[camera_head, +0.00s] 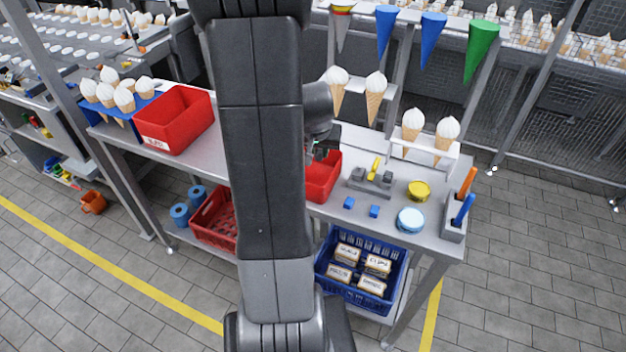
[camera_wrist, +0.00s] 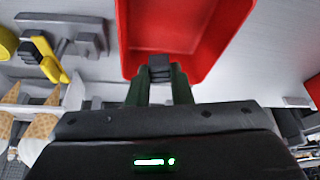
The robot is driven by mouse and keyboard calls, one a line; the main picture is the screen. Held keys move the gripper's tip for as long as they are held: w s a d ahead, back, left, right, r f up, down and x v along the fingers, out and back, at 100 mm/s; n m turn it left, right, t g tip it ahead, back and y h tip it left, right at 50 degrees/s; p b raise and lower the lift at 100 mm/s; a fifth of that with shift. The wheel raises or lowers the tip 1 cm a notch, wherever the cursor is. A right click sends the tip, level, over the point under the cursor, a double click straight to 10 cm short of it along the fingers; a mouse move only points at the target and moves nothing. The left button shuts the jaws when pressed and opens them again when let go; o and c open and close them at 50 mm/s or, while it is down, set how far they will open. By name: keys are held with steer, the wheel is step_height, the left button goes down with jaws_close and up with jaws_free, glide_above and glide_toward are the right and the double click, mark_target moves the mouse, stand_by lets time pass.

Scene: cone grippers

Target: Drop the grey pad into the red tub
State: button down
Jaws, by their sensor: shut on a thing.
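My gripper (camera_wrist: 160,84) is shut on a small dark grey block, the grey pad (camera_wrist: 160,65), in the wrist view. A red tub (camera_wrist: 205,25) opens just beyond the fingertips, and the pad overlaps its near rim in the picture. Its inside looks empty where it shows. In the head view my arm hides the left part of this red tub (camera_head: 322,181). My gripper (camera_head: 319,150) shows only in part there, at the tub's back, and I cannot make out the pad. The pad's exact height above the tub is unclear.
A larger red bin (camera_head: 174,120) stands left of my arm. Right of the tub are a grey fixture with a yellow clamp (camera_head: 374,172), blue blocks (camera_head: 374,211), a yellow tin (camera_head: 419,190) and a light blue disc (camera_head: 410,220). Cones (camera_head: 375,97) stand in a rack behind.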

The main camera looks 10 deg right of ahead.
step_height(320, 180, down, 2)
steer(key=shift+f+b, duration=0.1)
steer(key=shift+b, duration=0.35)
steer(key=c, duration=1.2)
jaws_free()
steer(key=v, duration=1.4)
steer(key=shift+b, duration=0.3)
